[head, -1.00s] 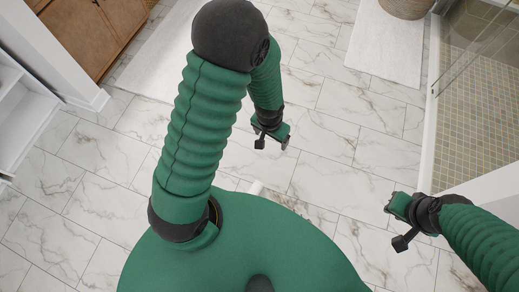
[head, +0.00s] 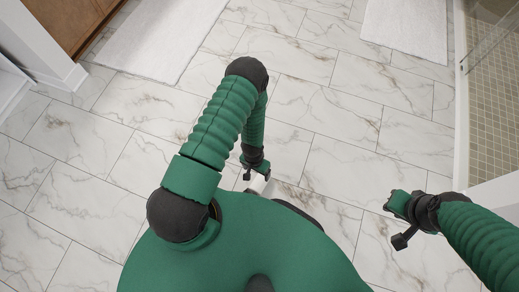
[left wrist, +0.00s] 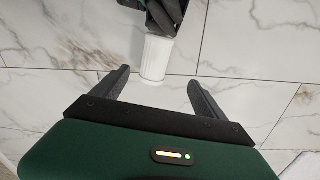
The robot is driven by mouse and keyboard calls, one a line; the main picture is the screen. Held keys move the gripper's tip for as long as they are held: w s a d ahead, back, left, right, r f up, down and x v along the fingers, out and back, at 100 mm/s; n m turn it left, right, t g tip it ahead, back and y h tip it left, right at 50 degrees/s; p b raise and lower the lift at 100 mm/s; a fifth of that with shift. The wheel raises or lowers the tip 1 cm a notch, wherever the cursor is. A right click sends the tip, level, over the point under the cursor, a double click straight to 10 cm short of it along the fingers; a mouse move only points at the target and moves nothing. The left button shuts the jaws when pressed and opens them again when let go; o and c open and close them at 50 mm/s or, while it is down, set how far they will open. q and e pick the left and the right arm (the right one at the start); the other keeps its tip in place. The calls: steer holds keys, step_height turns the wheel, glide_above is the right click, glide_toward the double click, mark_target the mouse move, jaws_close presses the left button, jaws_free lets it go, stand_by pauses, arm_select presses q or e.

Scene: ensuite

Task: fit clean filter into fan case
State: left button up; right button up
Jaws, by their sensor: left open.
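A white ribbed cylinder, which looks like the filter (left wrist: 156,57), shows in the left wrist view just beyond and between my left fingertips. In the head view a bit of this white filter (head: 258,184) shows at the edge of my green body, below my left gripper (head: 257,175). My left gripper is open and empty, with its fingers apart on either side of the cylinder's near end. My right gripper (head: 396,223) is open and empty over the floor at the right. I cannot make out a fan case for certain.
A dark object (left wrist: 175,15) touches or overlaps the filter's far end; I cannot tell what it is. White mats (head: 165,35) lie on the marble-tiled floor (head: 330,120). A wooden cabinet (head: 72,22) is at the upper left, a shower edge (head: 462,110) at the right.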

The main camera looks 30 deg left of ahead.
arm_select(q)
steer(key=f+b, duration=0.1)
steer(key=f, duration=0.1)
steer(key=f+b, duration=0.1)
steer(key=f, duration=0.2)
steer(key=d+f+b, duration=0.1)
steer(key=f, duration=0.1)
steer(key=shift+f, duration=0.4)
steer(key=f+b, duration=0.1)
steer(key=f, duration=0.1)
steer(key=f+b, duration=0.1)
steer(key=b, duration=0.1)
steer(key=f+b, duration=0.2)
steer(key=shift+d+f, duration=0.3)
steer(key=shift+w+r, duration=0.1)
steer(key=shift+r, duration=0.1)
arm_select(e)
steer(key=s+x, duration=0.2)
steer(key=x, duration=0.7)
steer(key=shift+d+f, duration=0.2)
steer(key=shift+d, duration=0.1)
arm_select(q)
steer(key=c, duration=1.5)
steer(key=shift+o, duration=0.2)
steer(key=shift+r, duration=0.1)
arm_select(e)
steer(key=shift+r, duration=0.1)
